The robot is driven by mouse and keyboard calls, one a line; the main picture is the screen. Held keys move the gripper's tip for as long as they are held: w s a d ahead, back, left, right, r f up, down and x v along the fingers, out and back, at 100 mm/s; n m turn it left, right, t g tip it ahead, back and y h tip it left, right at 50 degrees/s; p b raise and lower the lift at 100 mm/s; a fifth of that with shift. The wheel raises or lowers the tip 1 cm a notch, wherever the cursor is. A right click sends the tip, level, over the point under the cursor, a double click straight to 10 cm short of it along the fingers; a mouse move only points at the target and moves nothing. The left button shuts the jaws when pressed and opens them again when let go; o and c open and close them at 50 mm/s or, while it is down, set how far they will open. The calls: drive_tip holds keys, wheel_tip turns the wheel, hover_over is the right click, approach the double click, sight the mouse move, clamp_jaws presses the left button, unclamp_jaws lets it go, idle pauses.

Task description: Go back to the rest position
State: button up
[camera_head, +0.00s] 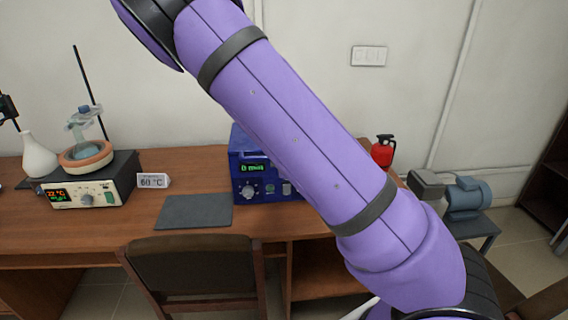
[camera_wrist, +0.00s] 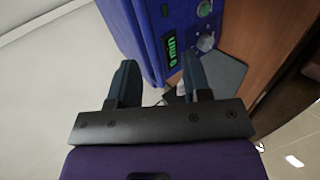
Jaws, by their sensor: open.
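My gripper (camera_wrist: 160,85) shows in the wrist view with its two dark fingers spread apart and nothing between them. Beyond the fingers is the blue furnace (camera_wrist: 140,35), with a green display and knobs on its front. In the head view the blue furnace (camera_head: 245,173) stands on the wooden desk, partly hidden behind my purple arm, which crosses the picture from upper left to lower right. My gripper is out of the head view.
The desk (camera_head: 205,180) also holds a grey mat (camera_head: 194,212), a small 60 °C sign (camera_head: 153,181) and a hotplate (camera_head: 85,190) with glassware. A chair (camera_head: 195,270) stands in front. A red extinguisher (camera_head: 383,152) and a blue motor or pump (camera_head: 467,200) are at the right.

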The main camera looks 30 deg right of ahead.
drive_tip(key=shift+s+a+r, duration=0.2)
drive_tip(key=shift+s+r, duration=0.2)
drive_tip(key=shift+s, duration=0.15)
drive_tip(key=s+a+r+m+g+y, duration=0.2)
drive_tip(key=s+r+m, duration=0.4)
drive_tip(key=s+r, duration=0.7)
drive_tip(key=s+a+r+m+g+y, duration=0.2)
drive_tip(key=s+r+m, duration=0.5)
drive_tip(key=s+r, duration=0.6)
drive_tip(key=s+a+g, duration=0.1)
drive_tip(key=s+a, duration=0.1)
drive_tip(key=s, duration=0.4)
drive_tip(key=shift+s, duration=0.35)
